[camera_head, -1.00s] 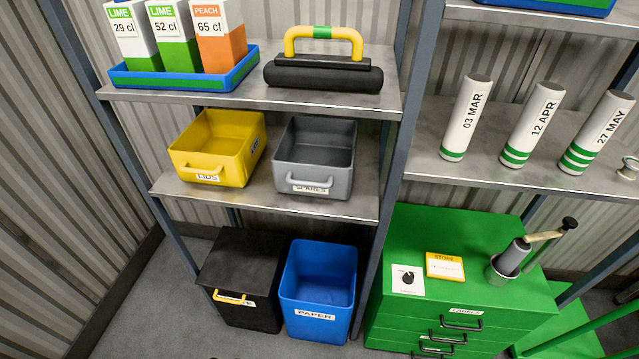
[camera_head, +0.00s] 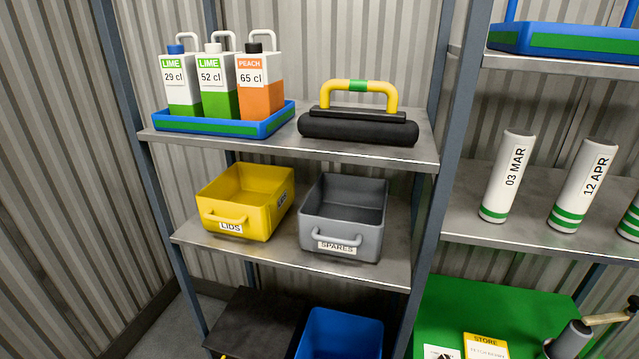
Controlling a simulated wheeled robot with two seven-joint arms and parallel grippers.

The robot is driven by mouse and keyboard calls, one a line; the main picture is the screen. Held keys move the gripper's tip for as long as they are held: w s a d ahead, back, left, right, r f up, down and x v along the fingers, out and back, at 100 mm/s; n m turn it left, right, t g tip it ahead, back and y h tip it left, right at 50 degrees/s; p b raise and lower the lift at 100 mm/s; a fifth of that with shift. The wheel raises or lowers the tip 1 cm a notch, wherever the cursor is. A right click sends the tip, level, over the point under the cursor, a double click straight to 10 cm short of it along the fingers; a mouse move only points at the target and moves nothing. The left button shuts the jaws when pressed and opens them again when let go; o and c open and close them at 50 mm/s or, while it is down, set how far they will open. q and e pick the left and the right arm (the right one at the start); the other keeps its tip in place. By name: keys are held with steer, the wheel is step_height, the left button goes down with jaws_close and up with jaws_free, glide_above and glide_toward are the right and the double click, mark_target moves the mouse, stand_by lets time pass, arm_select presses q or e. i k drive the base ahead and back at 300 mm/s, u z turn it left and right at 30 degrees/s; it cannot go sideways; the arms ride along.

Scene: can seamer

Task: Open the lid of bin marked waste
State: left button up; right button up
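The waste bin is the black bin at the bottom left of the shelf rack, and its flat black lid (camera_head: 252,318) is down over it. A bit of its yellow handle (camera_head: 228,355) shows at the bottom edge. The bin's front and label are cut off below the view. The blue paper bin (camera_head: 340,335) stands open right beside it, on its right. Neither of my grippers shows in the head view.
Above the bins, a shelf holds a yellow lids bin (camera_head: 245,202) and a grey spares bin (camera_head: 344,217). The top shelf holds a blue tray (camera_head: 222,125) of bottles and a black roller tool (camera_head: 358,127). A green cabinet (camera_head: 520,310) stands at the right.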

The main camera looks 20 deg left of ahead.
mark_target(254, 325)
steer(key=u, duration=1.3)
